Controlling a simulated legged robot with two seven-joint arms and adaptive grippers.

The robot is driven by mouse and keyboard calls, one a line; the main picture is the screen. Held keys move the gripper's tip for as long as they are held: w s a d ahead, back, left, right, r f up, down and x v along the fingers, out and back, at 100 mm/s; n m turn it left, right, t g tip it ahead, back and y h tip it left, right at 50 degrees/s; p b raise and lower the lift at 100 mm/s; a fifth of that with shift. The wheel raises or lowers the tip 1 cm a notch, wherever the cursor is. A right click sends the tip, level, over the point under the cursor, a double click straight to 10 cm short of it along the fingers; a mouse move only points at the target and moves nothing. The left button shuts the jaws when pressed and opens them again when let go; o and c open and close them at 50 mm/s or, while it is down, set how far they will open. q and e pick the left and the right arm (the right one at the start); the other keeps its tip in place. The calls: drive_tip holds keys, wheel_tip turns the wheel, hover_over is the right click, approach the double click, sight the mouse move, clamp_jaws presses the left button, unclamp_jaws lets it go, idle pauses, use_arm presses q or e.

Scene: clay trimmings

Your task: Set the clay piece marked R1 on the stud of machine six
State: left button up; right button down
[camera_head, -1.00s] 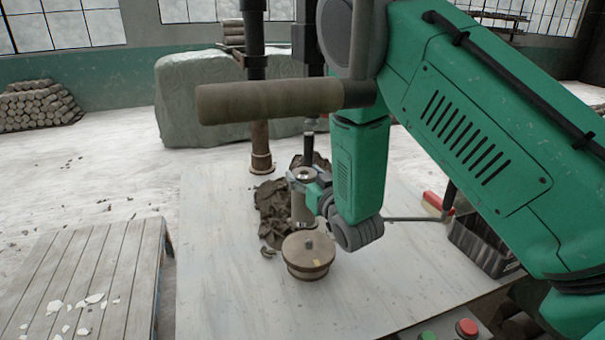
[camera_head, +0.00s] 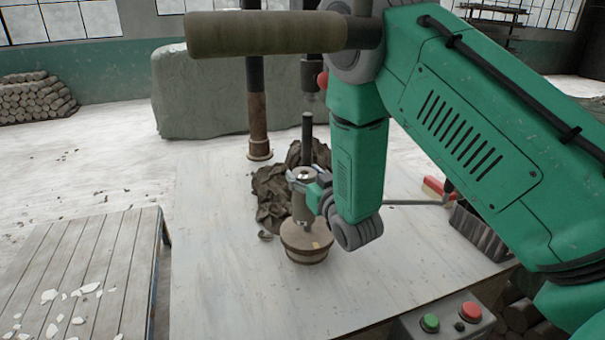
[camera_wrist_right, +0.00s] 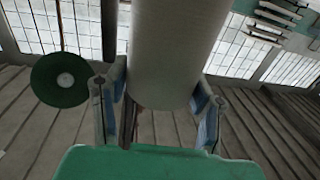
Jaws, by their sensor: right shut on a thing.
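My right gripper (camera_head: 305,186) is shut on an upright grey clay cylinder (camera_head: 302,207) with a small hole in its top. In the right wrist view the pale cylinder (camera_wrist_right: 170,50) stands between the two fingers. No R1 mark can be read on it. The cylinder is over the round brown base (camera_head: 307,247) of the machine, which has a small yellow mark. Its lower end is at the stud (camera_head: 307,227) in the picture, covering part of it; I cannot tell whether they touch. My left gripper is not in view.
Dark clay trimmings (camera_head: 270,195) lie just behind and left of the base. A dark post (camera_head: 307,140) rises behind. A thick horizontal cylinder (camera_head: 265,33) hangs above. A control box (camera_head: 445,322), dark bin (camera_head: 478,232) and red-handled brush (camera_head: 433,187) are at right. The table's left front is clear.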

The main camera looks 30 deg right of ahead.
drive_tip(key=shift+d+f, duration=0.3)
drive_tip(key=shift+d, duration=0.4)
drive_tip(key=shift+d+f, duration=0.15)
drive_tip(key=shift+d, duration=0.35)
drive_tip(key=shift+a, duration=0.55)
drive_tip(key=shift+s+a+r, duration=0.1)
drive_tip(key=shift+a+r, duration=0.2)
drive_tip(key=shift+a, duration=0.25)
drive_tip(key=shift+d, duration=0.15)
drive_tip(key=shift+d+f, duration=0.25)
drive_tip(key=shift+d, duration=0.5)
drive_tip(key=shift+a+r, duration=0.15)
drive_tip(key=shift+a, duration=0.9)
drive_tip(key=shift+d, duration=0.7)
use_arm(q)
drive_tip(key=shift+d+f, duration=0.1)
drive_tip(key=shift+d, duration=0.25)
use_arm(e)
drive_tip(key=shift+a, duration=0.4)
